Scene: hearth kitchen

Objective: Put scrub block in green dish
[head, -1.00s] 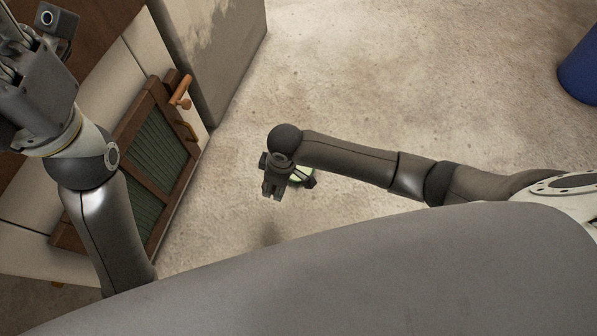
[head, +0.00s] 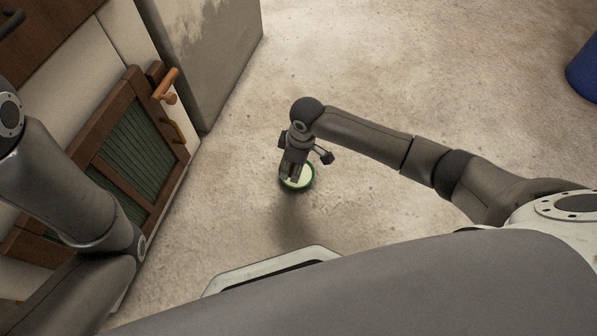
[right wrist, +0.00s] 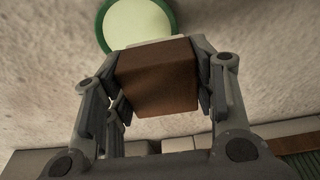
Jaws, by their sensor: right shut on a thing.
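The scrub block (right wrist: 158,78), a brown block with a pale strip along its far edge, sits between the fingers of my right gripper (right wrist: 160,88) in the right wrist view. The gripper is shut on it. The green dish (head: 303,182), round with a green rim and pale inside, is on the floor in the head view, partly covered by my right gripper (head: 290,172). The dish also shows past the block at the top of the right wrist view (right wrist: 138,20). I cannot tell the block's exact height over the dish. My left gripper is out of the picture; only its arm shows.
A wooden cabinet door with green panel (head: 138,160) and an orange handle stands at the left. A grey worn cabinet side (head: 205,50) rises behind it. A blue bin (head: 584,72) is at the far right. The floor around the dish is clear.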

